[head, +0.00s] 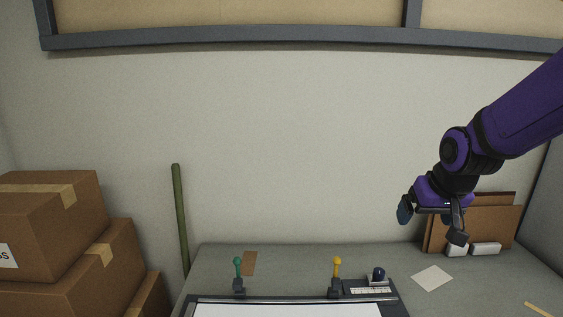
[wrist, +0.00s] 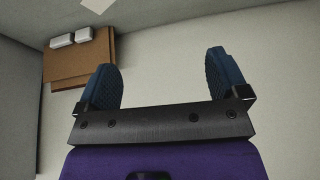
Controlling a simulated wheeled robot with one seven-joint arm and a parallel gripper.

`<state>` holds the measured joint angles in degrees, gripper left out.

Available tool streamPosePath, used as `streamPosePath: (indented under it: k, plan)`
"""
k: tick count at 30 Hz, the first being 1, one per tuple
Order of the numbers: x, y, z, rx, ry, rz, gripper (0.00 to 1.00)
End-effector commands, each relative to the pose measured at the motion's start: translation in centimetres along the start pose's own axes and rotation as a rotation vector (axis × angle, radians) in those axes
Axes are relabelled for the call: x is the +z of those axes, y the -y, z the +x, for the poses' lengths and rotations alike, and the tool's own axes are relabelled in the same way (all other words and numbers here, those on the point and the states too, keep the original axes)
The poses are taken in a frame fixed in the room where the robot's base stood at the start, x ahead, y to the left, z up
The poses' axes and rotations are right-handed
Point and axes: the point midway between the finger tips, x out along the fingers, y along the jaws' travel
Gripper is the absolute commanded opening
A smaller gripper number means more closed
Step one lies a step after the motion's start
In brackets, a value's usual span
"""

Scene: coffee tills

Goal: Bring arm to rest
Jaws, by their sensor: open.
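My gripper (head: 431,223) hangs from my purple arm at the right of the head view, above the back right of the grey counter (head: 310,262). Its jaws are open and nothing is between them. In the wrist view my gripper (wrist: 164,82) shows two dark blue ribbed finger pads set wide apart, with bare wall and counter behind them. In the head view the far fingertips stand in front of the wall and the brown boards.
Brown boards (head: 503,222) lean at the back right, with white blocks (head: 485,248) before them. A white card (head: 432,278) lies nearby. A tray (head: 290,309) with green (head: 238,268) and yellow (head: 337,269) knobs stands in front. Cardboard boxes (head: 45,240) and a green pole (head: 181,220) are left.

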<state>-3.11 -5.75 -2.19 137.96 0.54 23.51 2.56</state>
Motion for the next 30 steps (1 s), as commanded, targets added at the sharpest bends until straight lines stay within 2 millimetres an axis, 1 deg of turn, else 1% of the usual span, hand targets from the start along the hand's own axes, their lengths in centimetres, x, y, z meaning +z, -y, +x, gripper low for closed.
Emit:
streamPosePath:
  k: [1, 6, 11, 15, 18, 21, 24, 27, 30]
  plan:
    - [0.5, -0.1, -1.7, -0.002, -0.010, -0.002, 0.93]
    - [2.9, -0.3, -6.5, -0.003, -0.018, -0.009, 0.93]
    - [5.5, -0.5, -10.4, -0.002, -0.025, -0.017, 0.93]
    - [8.2, -0.6, -13.5, 0.000, -0.033, -0.025, 0.93]
    - [10.2, -0.7, -15.3, 0.003, -0.036, -0.030, 0.93]
    - [11.9, -0.8, -16.6, 0.006, -0.040, -0.034, 0.93]
    - [13.1, -0.8, -17.5, 0.009, -0.040, -0.036, 0.93]
    - [13.8, -0.9, -17.9, 0.011, -0.039, -0.037, 0.93]
    - [14.1, -0.9, -18.1, 0.011, -0.038, -0.038, 0.93]
